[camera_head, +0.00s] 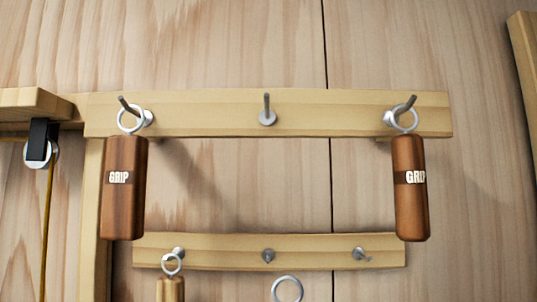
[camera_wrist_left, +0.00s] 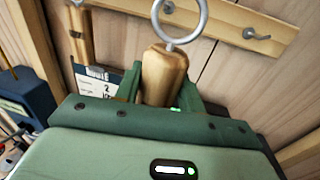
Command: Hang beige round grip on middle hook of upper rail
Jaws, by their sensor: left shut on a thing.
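The beige round grip (camera_wrist_left: 163,72) is upright in my left gripper (camera_wrist_left: 162,92), whose green fingers are shut on its body. Its metal ring (camera_wrist_left: 181,22) stands on top. In the head view a ring (camera_head: 287,289) shows at the bottom edge, in front of and below the lower rail; its body and my left gripper are out of that view. The upper rail (camera_head: 205,115) has three hooks. Its middle hook (camera_head: 267,108) is empty and points up. My right gripper is not in view.
Brown grips hang on the upper rail's left (camera_head: 125,190) and right (camera_head: 409,190) hooks, leaving a gap between them. The lower rail (camera_head: 220,252) carries a lighter grip (camera_head: 171,288) on its left hook. A pulley (camera_head: 40,152) with a yellow rope is at left.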

